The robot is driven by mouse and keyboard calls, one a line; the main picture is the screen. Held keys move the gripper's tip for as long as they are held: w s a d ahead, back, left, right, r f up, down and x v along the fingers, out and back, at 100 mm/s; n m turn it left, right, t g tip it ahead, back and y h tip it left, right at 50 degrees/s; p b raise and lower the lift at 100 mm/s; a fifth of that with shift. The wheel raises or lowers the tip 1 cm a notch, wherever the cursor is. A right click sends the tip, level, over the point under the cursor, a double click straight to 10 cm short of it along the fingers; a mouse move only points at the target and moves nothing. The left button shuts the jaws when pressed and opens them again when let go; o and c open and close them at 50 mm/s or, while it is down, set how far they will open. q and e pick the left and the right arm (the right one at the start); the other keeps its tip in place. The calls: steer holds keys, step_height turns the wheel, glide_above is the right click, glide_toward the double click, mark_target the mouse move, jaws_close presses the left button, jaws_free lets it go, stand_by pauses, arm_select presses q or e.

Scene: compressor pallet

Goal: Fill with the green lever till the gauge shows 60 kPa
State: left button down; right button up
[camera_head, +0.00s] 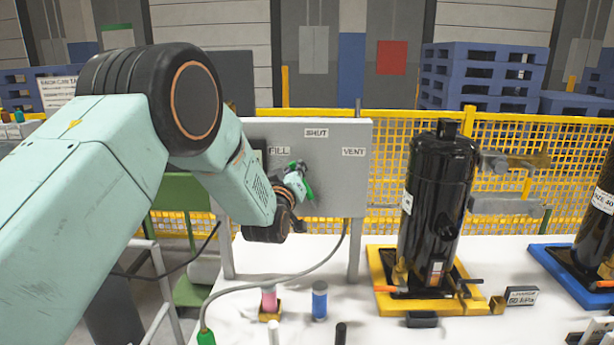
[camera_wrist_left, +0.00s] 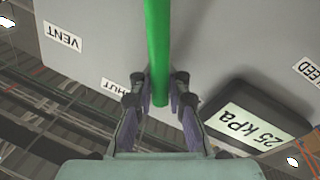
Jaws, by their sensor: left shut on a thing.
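The green lever (camera_wrist_left: 158,55) runs down the upper middle of the wrist view, in front of the grey panel (camera_wrist_left: 100,35). My left gripper (camera_wrist_left: 160,92) is shut on it near its free end. In the head view the lever (camera_head: 308,191) is mostly hidden behind my left gripper (camera_head: 296,178). The panel (camera_head: 338,190) carries FILL, SHUT and VENT labels. The lever's end lies beside the SHUT label, on the side away from VENT. The gauge (camera_wrist_left: 243,120) reads 25 kPa, upside down in the wrist view. My right gripper is not in view.
A black tank (camera_head: 438,190) stands on a yellow tray (camera_head: 388,300) right of the panel. A small sign (camera_head: 521,296) beside it reads 60 kPa. A blue cylinder (camera_head: 319,302) and a hose (camera_head: 270,284) are on the white table. A yellow mesh fence (camera_head: 385,150) stands behind.

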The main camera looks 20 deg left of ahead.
arm_select(q)
steer(key=shift+s+a+f+n+t+y+b, duration=0.1)
steer(key=shift+s+a+f+n+y+b, duration=0.1)
steer(key=shift+a+f+n+b, duration=0.5)
steer(key=shift+s+a+f+n+t+y+b, duration=0.15)
steer(key=shift+a+f+n+b, duration=0.3)
steer(key=shift+n, duration=0.5)
steer(key=shift+s+a+f+n+t+y+b, duration=0.15)
steer(key=shift+s+a+f+n+b, duration=0.2)
steer(key=shift+f+n+b, duration=0.4)
steer(key=shift+w+r, duration=0.1)
steer(key=shift+r, duration=0.05)
steer(key=c, duration=1.8)
jaws_free()
steer(key=o, duration=0.4)
steer(key=shift+s+r, duration=0.3)
steer(key=shift+r, duration=0.15)
steer(key=shift+o, duration=0.4)
steer(key=shift+w+a+f+n, duration=0.1)
steer(key=shift+w+f+n, duration=0.05)
steer(key=shift+w+n, duration=0.15)
steer(key=v, duration=1.2)
